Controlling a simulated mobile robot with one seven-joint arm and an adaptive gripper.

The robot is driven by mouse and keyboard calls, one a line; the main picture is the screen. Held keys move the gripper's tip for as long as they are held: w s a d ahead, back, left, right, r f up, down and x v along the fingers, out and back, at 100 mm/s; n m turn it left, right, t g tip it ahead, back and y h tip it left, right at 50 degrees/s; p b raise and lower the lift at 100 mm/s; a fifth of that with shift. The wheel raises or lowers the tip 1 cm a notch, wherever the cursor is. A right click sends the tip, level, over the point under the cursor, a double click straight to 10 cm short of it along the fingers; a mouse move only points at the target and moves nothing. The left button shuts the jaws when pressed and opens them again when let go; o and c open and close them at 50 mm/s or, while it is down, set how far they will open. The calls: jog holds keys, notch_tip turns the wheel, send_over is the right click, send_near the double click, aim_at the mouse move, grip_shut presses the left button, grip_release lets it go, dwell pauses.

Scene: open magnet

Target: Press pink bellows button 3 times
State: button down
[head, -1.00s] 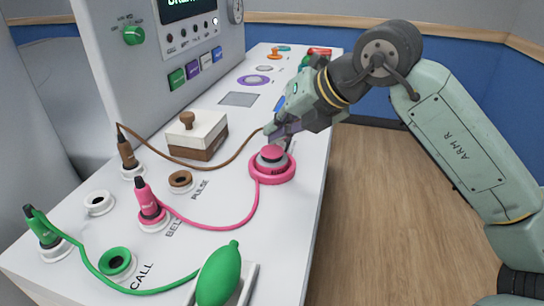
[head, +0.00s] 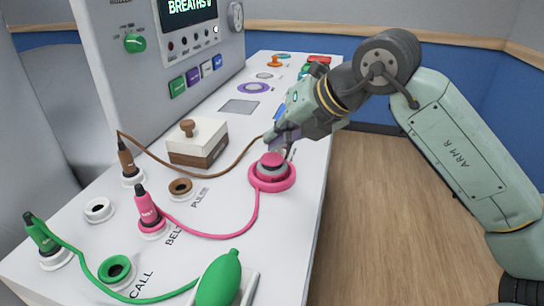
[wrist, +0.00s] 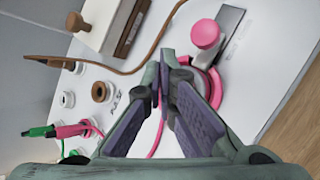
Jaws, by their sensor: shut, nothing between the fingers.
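The pink bellows button (head: 271,160) has a round pink knob over a grey collar, set in a pink ring (head: 287,183) on the white console top. In the wrist view, the knob (wrist: 206,34) stands beyond my fingertips and a little to the right, with part of the pink ring behind my right finger. My gripper (head: 277,136) is shut and empty, just above and behind the knob in the head view. In the wrist view, my gripper (wrist: 163,75) has its fingertips together. I cannot tell whether it touches the knob.
A pink plug (head: 148,208) has a cord running to the button. A white and brown box (head: 197,143) with a knob stands left of it. A green bulb (head: 220,278) lies in front. The console's display (head: 189,8) reads "BREATHS"; the character after it is unclear.

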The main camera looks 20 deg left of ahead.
aim_at(276, 156)
jog(key=shift+f, duration=0.1)
jog(key=shift+f+b, duration=0.35)
jog(key=shift+b, duration=0.2)
jog(key=shift+f+b, duration=0.6)
jog(key=shift+f, duration=0.05)
dwell(0.7)
jog(key=shift+r, duration=0.1)
jog(key=shift+r+p, duration=0.65)
jog(key=shift+r, duration=0.3)
jog(key=shift+r+p, duration=1.6)
jog(key=shift+r, duration=0.95)
